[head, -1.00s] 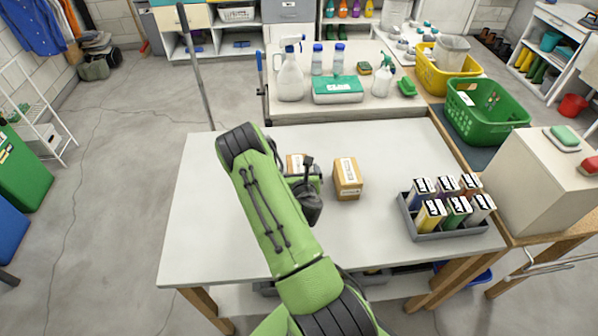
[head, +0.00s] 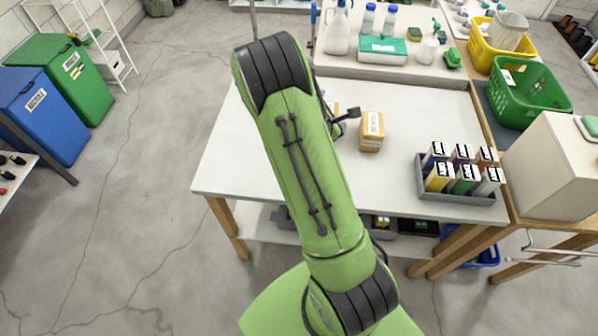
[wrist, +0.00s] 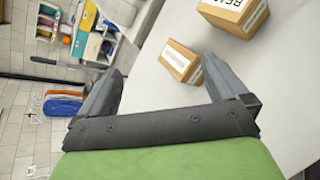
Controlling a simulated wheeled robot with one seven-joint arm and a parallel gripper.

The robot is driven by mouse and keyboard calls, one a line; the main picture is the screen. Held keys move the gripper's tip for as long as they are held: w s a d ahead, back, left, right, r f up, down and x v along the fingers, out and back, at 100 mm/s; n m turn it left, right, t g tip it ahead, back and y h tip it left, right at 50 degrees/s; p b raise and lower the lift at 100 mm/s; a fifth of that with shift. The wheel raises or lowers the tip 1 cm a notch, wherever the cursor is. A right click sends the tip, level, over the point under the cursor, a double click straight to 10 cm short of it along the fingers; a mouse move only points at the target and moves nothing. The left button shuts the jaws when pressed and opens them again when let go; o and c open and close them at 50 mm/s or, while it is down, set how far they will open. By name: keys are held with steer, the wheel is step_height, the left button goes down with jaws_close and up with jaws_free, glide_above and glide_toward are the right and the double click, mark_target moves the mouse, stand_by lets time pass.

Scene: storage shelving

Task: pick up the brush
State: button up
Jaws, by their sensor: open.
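I cannot pick out a brush for certain. A small green item (head: 453,58), perhaps a brush, lies beside the spray bottle on the back table. Another green-topped block (head: 590,125) lies on the white box at the right; its kind is unclear. My gripper (wrist: 163,65) is open and empty in the wrist view, fingers wide apart. Beyond it are two cardboard boxes, one smaller (wrist: 181,61) and one larger (wrist: 236,14), on the white table. In the head view my green arm hides most of the gripper. No brush is between the fingers.
The white table (head: 400,185) has a cardboard box (head: 371,131) and a grey tray (head: 455,196) of several cartons. Behind are bottles and a green-lidded box (head: 382,48). A green basket (head: 530,92) and yellow basket (head: 478,52) stand at right. The floor at left is open.

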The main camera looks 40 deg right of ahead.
steer(key=s+a+r+m+g+y, duration=0.1)
steer(key=s+a+r+m+y, duration=0.55)
steer(key=a+r+m, duration=0.65)
steer(key=s+a+r+m+y, duration=0.1)
steer(key=s+a+y, duration=0.1)
steer(key=s+a, duration=0.5)
steer(key=s+a+r+m+y, duration=0.2)
steer(key=s+a, duration=0.5)
steer(key=s, duration=0.2)
steer(key=shift+a+r+g, duration=0.2)
steer(key=shift+r+g, duration=0.1)
steer(key=shift+g, duration=0.1)
